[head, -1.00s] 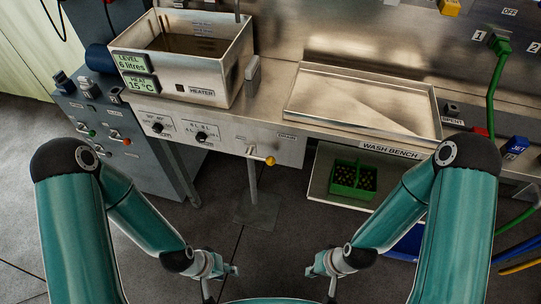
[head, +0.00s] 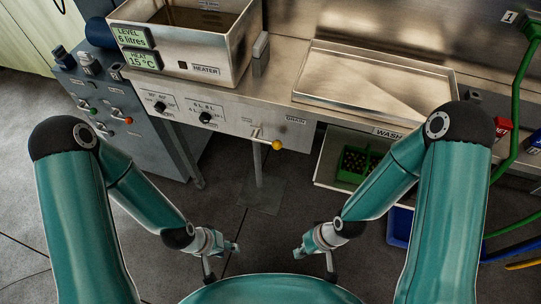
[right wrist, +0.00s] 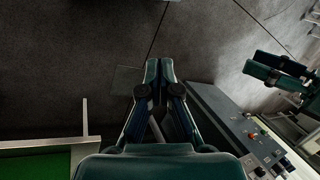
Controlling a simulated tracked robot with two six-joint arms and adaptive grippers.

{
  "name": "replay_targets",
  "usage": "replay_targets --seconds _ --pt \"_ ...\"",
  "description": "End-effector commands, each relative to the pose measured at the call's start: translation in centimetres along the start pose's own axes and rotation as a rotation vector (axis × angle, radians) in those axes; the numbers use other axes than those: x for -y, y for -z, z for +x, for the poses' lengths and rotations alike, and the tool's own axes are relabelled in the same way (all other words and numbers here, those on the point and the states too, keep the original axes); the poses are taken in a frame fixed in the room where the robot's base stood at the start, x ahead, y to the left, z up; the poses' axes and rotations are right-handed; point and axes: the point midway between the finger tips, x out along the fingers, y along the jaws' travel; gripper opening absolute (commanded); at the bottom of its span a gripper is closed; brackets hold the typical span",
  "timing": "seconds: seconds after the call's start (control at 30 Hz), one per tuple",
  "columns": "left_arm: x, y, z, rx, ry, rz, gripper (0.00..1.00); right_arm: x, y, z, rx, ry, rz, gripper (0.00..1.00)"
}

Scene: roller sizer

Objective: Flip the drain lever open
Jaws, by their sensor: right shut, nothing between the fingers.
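The drain lever (head: 265,140) is a thin metal lever with a yellow knob (head: 277,145) at its right end. It sticks out of the front panel below the counter, left of the DRAIN label (head: 296,120), and lies nearly level. My right gripper (head: 298,251) is low in front of the bench, below and right of the lever, apart from it. In the right wrist view its fingers (right wrist: 160,66) are together and empty.
A steel tank (head: 225,70) with level and heat displays stands on the counter above the panel. A shallow wash tray (head: 330,92) is to its right. A green crate (head: 349,176) sits on a low shelf at right.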

Motion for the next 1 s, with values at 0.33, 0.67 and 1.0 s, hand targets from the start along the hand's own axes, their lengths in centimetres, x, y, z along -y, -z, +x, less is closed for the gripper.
replay_targets --seconds 0.33,0.67,1.0 --pt "3.9 0.0 10.8 0.001 0.000 0.000 0.40 -3.8 1.0 5.2 0.409 -0.364 -1.214 0.00" --pt "6.4 0.1 17.8 0.001 0.000 0.000 0.40 2.5 17.7 0.0 0.291 -1.342 -1.984 0.00" --pt "6.8 0.1 19.0 0.000 0.000 0.000 0.40 9.7 20.9 -3.7 0.094 -1.695 -2.092 0.00"
